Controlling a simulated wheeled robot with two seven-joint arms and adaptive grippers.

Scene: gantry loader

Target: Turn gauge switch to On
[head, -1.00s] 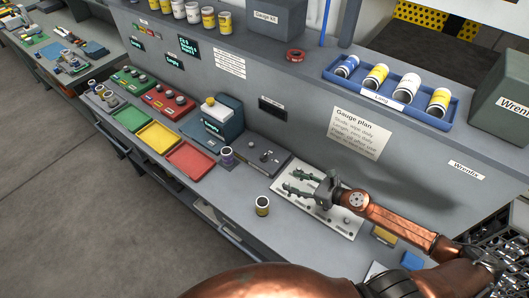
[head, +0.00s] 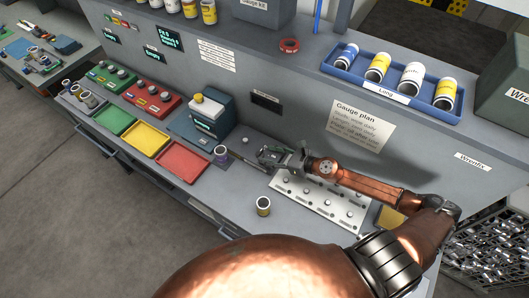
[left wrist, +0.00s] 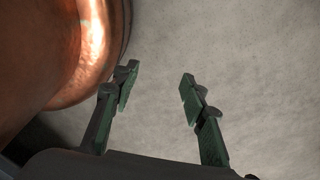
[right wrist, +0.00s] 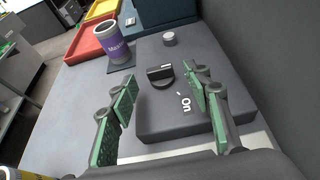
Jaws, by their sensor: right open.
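The gauge switch (right wrist: 160,75) is a dark rotary knob with a pale line across its top, on a dark grey block (right wrist: 160,110) in the right wrist view. A white "On" label (right wrist: 186,104) is printed on the block to the lower right of the knob. My right gripper (right wrist: 163,90) is open, its green-padded fingers on either side of the knob and nearer the camera, apart from it. In the head view my right gripper (head: 275,156) hides most of the block. My left gripper (left wrist: 156,86) is open and empty over bare grey floor.
A purple-labelled cup (right wrist: 115,45) stands beside the block. A pale board with several knobs (head: 320,205) and a yellow-labelled can (head: 263,206) are in front. Green, yellow and red trays (head: 185,161) lie to the left. The upright panel (head: 320,120) rises close behind.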

